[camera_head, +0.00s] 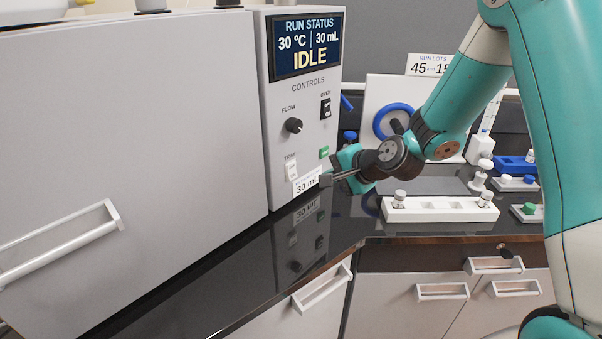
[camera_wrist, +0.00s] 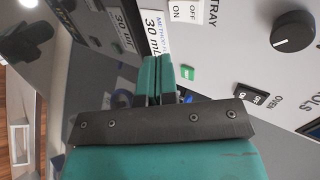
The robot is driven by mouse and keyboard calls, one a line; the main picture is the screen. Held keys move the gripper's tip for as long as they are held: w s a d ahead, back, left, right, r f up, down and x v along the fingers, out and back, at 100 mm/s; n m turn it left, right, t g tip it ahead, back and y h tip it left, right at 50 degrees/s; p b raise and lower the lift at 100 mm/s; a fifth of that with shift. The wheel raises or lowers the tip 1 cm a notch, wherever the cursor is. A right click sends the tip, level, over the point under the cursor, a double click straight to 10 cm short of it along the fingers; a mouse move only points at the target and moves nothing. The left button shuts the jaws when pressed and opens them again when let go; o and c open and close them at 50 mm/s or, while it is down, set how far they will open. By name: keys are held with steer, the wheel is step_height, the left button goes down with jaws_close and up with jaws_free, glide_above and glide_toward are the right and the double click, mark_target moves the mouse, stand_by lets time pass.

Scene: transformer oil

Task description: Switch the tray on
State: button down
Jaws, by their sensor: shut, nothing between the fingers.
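The white tray switch (camera_head: 292,170) is a rocker low on the grey control panel, left of the green button (camera_head: 324,152). In the wrist view the tray switch (camera_wrist: 187,12) shows ON and OFF marks at the top edge; which side is pressed I cannot tell. My gripper (camera_head: 328,179) is shut and empty near the panel's lower right. In the wrist view its teal fingertips (camera_wrist: 158,62) lie together below the tray switch, beside the green button (camera_wrist: 188,72). Whether they touch the panel is unclear.
A 30 mL card (camera_head: 307,181) sits below the switch. The flow knob (camera_head: 293,125) and black oven switch (camera_head: 326,108) are above. The display (camera_head: 306,46) reads IDLE. A white rack (camera_head: 440,209) stands right on the dark glossy counter (camera_head: 250,285).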

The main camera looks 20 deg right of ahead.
mark_target(294, 175)
steer(key=p+x, duration=0.1)
steer(key=x, duration=0.2)
steer(key=r+p+x, duration=0.1)
steer(key=x, duration=0.2)
steer(key=w+p+x, duration=0.1)
steer(key=x, duration=0.3)
steer(key=shift+a+r, duration=0.25)
steer(key=shift+a, duration=0.15)
steer(key=shift+f, duration=0.1)
steer(key=shift+w+f, duration=0.1)
steer(key=shift+f, duration=0.1)
steer(key=shift+w+r+b, duration=0.1)
steer(key=shift+b, duration=0.4)
steer(key=shift+r, duration=0.25)
